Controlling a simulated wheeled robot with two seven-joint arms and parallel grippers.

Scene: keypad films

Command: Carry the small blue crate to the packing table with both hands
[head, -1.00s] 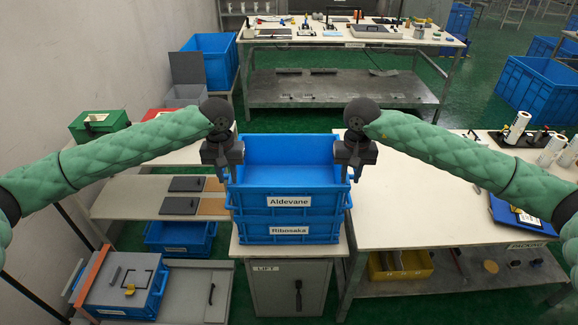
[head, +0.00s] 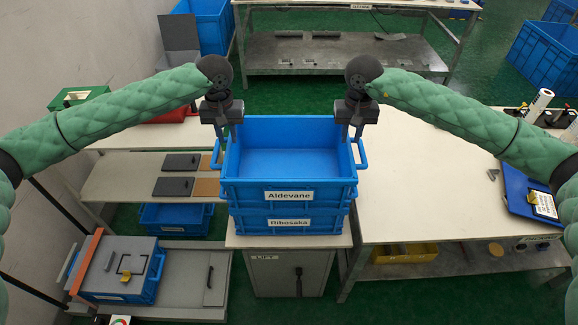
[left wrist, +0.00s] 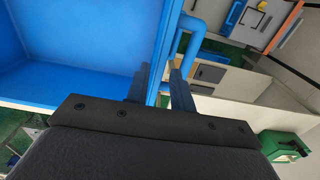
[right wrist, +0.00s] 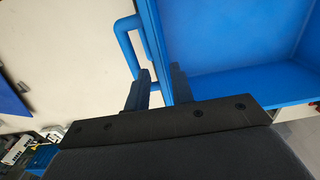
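The blue crate labelled Aldevane (head: 288,195) is empty and stacked on a second blue crate labelled Ribosaka (head: 290,223). Both stand on the lift cabinet (head: 290,275). My left gripper (head: 222,137) is at the top crate's left side. In the left wrist view its fingers (left wrist: 158,88) are apart, on either side of the crate wall, near a blue handle (left wrist: 188,38). My right gripper (head: 352,137) is at the right side. In the right wrist view its fingers (right wrist: 158,88) are also apart around the wall, beside the other handle (right wrist: 128,42). The packing table (head: 420,190) is at right.
A dark blue tray or board (head: 525,190) lies at the packing table's right; its middle is clear. A shelf rack (head: 125,180) stands at left, with a grey-lidded blue crate (head: 125,270) below. Another table (head: 340,50) stands behind.

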